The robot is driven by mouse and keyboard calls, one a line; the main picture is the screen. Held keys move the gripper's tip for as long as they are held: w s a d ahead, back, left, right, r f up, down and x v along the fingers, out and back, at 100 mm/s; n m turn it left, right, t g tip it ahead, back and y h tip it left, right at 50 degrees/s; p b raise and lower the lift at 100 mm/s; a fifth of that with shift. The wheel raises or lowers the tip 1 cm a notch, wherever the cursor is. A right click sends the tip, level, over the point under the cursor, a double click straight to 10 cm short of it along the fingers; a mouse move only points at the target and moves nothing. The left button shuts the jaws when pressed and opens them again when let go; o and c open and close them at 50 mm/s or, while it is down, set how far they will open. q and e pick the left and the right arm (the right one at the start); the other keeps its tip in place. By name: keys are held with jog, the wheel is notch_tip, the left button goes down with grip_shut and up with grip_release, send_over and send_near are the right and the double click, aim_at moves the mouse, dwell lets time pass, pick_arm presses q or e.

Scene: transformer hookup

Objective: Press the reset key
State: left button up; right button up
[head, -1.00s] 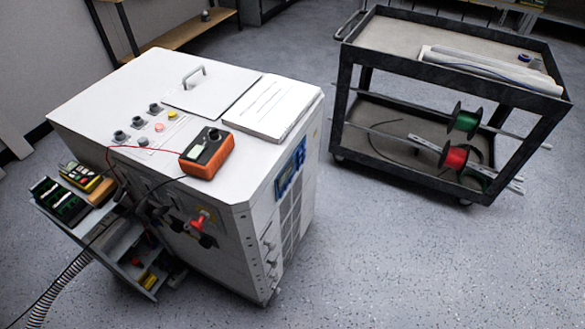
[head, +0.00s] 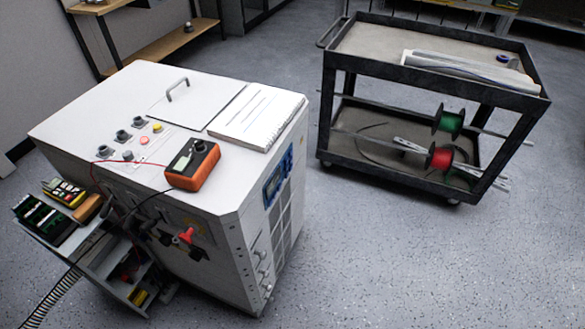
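The white transformer cabinet (head: 80,122) stands at the left of the head view. On its top panel are a red button (head: 144,140), a yellow button (head: 157,128), a grey button (head: 128,155) and several dark knobs (head: 122,135). I cannot tell which one is the reset key, as the labels are too small to read. A red switch handle (head: 187,236) and a blue display (head: 277,180) are on its sides. Neither of my grippers is in view.
An orange multimeter (head: 190,165) and a notepad (head: 257,115) lie on the cabinet top. A tool shelf (head: 100,262) stands against its left front. A dark cart (head: 350,85) with cable spools stands at the right. Floor between cabinet and cart is clear.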

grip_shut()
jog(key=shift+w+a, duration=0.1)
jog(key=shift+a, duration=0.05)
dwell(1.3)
